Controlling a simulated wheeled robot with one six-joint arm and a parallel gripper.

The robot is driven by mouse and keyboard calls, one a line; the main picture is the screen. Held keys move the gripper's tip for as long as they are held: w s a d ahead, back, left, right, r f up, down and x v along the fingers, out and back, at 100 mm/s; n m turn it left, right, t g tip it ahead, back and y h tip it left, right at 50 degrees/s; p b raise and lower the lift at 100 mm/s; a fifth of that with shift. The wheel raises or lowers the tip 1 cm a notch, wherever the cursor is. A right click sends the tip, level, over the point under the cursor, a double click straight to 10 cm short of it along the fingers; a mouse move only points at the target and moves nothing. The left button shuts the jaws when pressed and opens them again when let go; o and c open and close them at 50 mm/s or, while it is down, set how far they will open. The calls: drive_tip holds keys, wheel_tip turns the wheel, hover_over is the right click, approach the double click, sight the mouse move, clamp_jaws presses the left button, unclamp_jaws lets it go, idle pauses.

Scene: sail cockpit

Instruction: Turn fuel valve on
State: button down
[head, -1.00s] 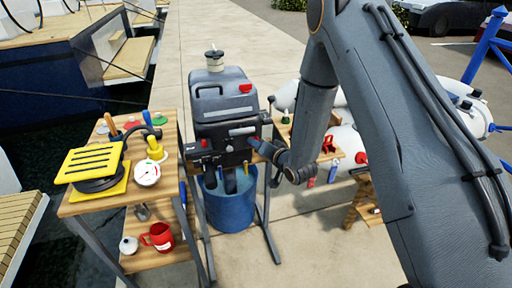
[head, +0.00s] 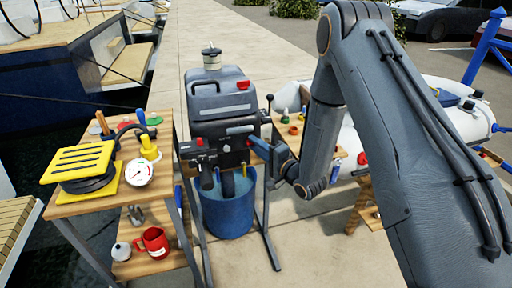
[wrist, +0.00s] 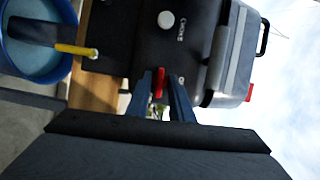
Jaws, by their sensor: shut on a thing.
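The grey outboard motor (head: 222,118) stands upright in the middle of the head view, over a blue bucket. My gripper (head: 254,142) reaches its front right side from the right. In the wrist view, my gripper (wrist: 160,92) has its two blue-grey fingers on either side of a small red lever (wrist: 159,80) on the motor's dark face and is shut on it. The lever looks like the fuel valve handle; the label beside it is mostly hidden by a finger. A white choke knob (wrist: 166,19) sits apart from the fingers. The lever is hidden in the head view.
The blue bucket (head: 228,215) is under the motor. At left, a wooden bench (head: 90,204) holds a yellow foot pump (head: 78,160) and a white gauge (head: 139,173); a red mug (head: 153,241) is on its lower shelf.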

drive_tip(key=shift+m, duration=0.3)
idle(0.4)
drive_tip(key=c, duration=1.9)
unclamp_jaws()
drive_tip(key=shift+o, duration=0.2)
drive_tip(key=b+v, duration=0.1)
drive_tip(key=v, duration=0.6)
drive_tip(key=shift+s+d, duration=0.3)
drive_tip(key=shift+f, duration=0.15)
